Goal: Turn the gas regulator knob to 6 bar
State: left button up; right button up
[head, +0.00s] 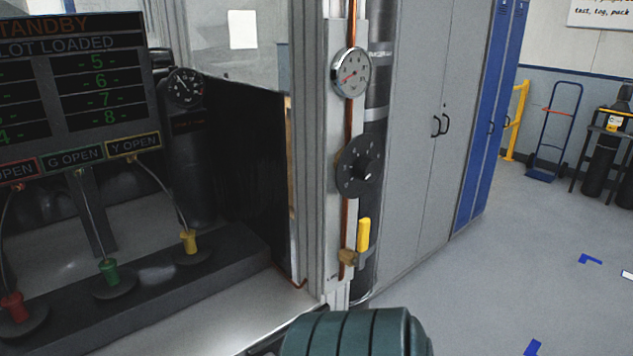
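The gas regulator knob (368,171) is dark and round, on a larger black dial plate (352,182) with small pale marks. It is mounted on a pale vertical panel near the middle of the head view. The marks are too small to read, so I cannot tell its setting. Above it, a round white pressure gauge (354,66) has a red needle pointing to the lower left, near the low end of its scale. Neither gripper shows in the head view, and nothing is touching the knob.
A yellow valve handle (363,235) stands upright below the knob, beside a copper pipe (347,215). A dark teal ribbed shape fills the bottom middle. A bench with red, green and yellow connectors (188,241) is at left. Grey cabinets (425,110) stand right; open floor (480,290) lies beyond.

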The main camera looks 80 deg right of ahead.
aim_at(367, 169)
jog(key=z, duration=2.75)
